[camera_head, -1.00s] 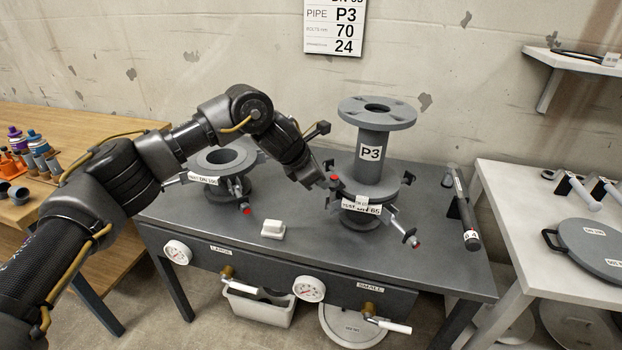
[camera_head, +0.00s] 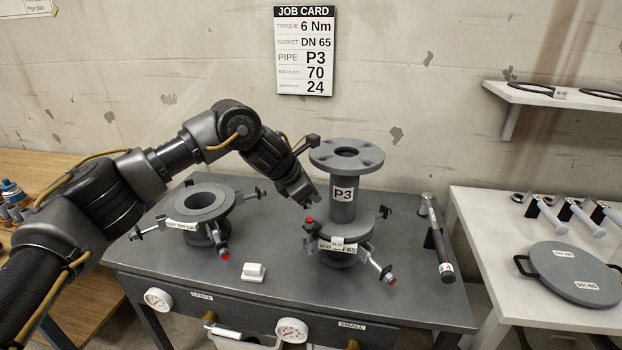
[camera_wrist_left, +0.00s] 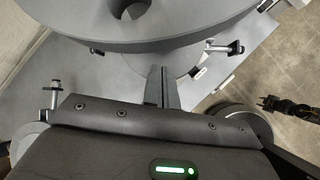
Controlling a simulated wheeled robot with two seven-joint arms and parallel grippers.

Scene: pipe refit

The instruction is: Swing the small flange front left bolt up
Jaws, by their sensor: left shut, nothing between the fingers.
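The small flange (camera_head: 330,258) stands on the right of the dark bench with pipe P3 (camera_head: 343,200) upright on it. Its front left bolt (camera_head: 309,221) has a red tip that shows at the flange's left edge, above the bolt's lower part. The front right bolt (camera_head: 380,268) leans outward and down. My left gripper (camera_head: 308,196) is shut and empty, just above the front left bolt's tip and left of the pipe. Its fingers also show in the wrist view (camera_wrist_left: 160,88), below a grey round flange. A dark gripper-like shape (camera_wrist_left: 284,105), probably my right gripper, shows there over the floor.
The large flange (camera_head: 205,203) with its own swing bolts stands at the left of the bench. A small white block (camera_head: 253,271) lies between the flanges. A dark wrench-like tool (camera_head: 438,245) lies right of the small flange.

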